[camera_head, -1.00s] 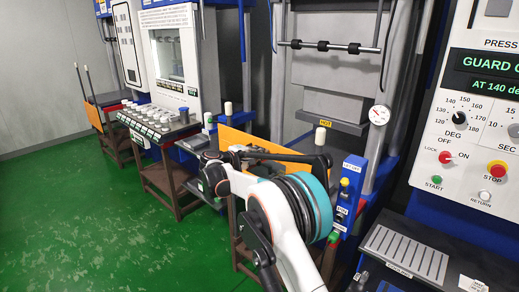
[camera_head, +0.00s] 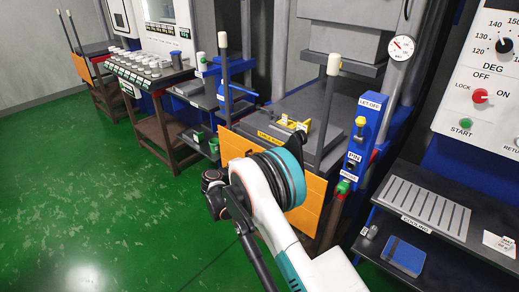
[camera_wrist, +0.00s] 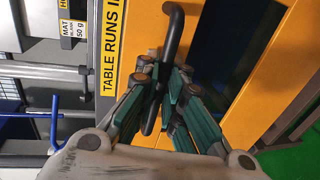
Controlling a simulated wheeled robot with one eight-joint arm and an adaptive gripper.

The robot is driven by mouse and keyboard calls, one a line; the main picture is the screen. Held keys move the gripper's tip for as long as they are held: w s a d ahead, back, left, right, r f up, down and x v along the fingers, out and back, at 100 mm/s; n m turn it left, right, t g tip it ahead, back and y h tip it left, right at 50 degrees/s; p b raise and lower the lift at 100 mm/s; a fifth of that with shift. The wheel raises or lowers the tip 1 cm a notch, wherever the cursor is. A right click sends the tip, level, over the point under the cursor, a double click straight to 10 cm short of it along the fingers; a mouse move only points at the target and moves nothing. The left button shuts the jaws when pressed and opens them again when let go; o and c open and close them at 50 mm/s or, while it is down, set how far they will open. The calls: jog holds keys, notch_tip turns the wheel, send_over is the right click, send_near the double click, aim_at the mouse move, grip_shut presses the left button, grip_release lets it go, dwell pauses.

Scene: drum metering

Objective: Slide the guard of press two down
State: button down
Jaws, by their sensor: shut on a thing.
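The orange guard (camera_head: 313,205) of a press stands across the press's front, low on two white-topped posts (camera_head: 332,90). Its upper edge is around the level of the press table, well below the post tops. My arm hides its middle in the head view. In the wrist view the guard's orange panel (camera_wrist: 268,70) carries a black bar handle (camera_wrist: 173,38). My gripper (camera_wrist: 165,88) is shut on this handle, with its green-sided fingers around the bar. The gripper itself is hidden behind my arm in the head view.
A blue control post (camera_head: 365,130) with a yellow knob stands right of the guard. Further right, a shelf holds a slotted grey tray (camera_head: 420,205) and a blue book (camera_head: 403,257). A workbench with several cups (camera_head: 145,68) stands at left. The green floor (camera_head: 110,200) is clear.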

jog(key=shift+s+f+b, duration=0.1)
jog(key=shift+f+b, duration=0.25)
jog(key=shift+f, duration=1.1)
jog(key=c, duration=2)
grip_release()
jog(key=shift+f, duration=0.1)
jog(key=shift+a, duration=0.1)
jog(key=v, duration=1.2)
